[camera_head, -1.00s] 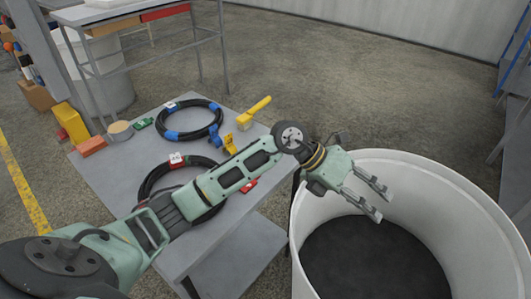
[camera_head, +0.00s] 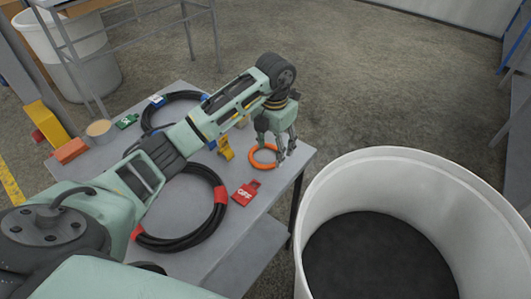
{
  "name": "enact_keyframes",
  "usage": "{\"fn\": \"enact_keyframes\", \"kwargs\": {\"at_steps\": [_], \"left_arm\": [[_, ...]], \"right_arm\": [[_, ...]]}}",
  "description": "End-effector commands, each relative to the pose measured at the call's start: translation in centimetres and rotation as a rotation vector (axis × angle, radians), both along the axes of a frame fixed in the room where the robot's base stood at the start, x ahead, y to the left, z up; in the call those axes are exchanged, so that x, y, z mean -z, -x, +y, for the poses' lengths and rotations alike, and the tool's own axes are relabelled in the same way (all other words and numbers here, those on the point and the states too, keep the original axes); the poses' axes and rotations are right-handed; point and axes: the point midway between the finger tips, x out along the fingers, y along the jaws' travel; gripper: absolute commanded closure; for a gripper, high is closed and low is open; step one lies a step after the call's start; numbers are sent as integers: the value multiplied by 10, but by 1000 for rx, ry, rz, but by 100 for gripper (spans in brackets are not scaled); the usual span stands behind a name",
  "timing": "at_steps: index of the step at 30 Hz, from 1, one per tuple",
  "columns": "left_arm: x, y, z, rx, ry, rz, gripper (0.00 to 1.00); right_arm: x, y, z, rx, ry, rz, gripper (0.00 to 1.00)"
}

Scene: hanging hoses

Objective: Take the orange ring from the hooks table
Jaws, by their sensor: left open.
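The orange ring (camera_head: 254,161) lies flat near the right corner of the grey table (camera_head: 285,180). My left gripper (camera_head: 279,157) points down at the ring's right side, with its fingers open. The fingers overlap the ring in the picture and hide part of its right and upper edge. I cannot tell whether they touch it. My right gripper is not in view.
A hose coil with red bands (camera_head: 190,240) and a red tag (camera_head: 246,193) lie nearby. A yellow piece (camera_head: 225,148) is left of the ring. A coil with blue bands (camera_head: 150,112) is partly behind my arm. A large white bin (camera_head: 335,190) stands right of the table.

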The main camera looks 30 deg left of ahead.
Motion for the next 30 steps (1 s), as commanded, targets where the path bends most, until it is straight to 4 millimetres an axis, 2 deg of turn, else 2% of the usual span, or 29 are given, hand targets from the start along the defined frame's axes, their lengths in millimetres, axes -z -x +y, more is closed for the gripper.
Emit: {"fn": "enact_keyframes", "kwargs": {"at_steps": [2, 5, 12, 15, 20, 27, 30], "left_arm": [[13, 1, -1, -1, 3, 6, 44], [27, 1, 0, 0, 3, 3, 44], [35, 0, 0, 1, 1, -1, 44], [35, 0, 0, 1, 1, 0, 45], [35, 0, 0, 1, 1, 0, 59], [35, 0, 0, 1, 1, 0, 80], [35, 0, 0, 1, 0, 0, 89]], "right_arm": [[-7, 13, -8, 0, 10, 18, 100], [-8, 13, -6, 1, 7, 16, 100], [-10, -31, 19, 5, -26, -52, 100], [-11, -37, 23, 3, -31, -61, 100], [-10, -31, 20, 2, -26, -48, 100], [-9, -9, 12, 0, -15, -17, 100], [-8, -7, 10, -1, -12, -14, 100]]}}
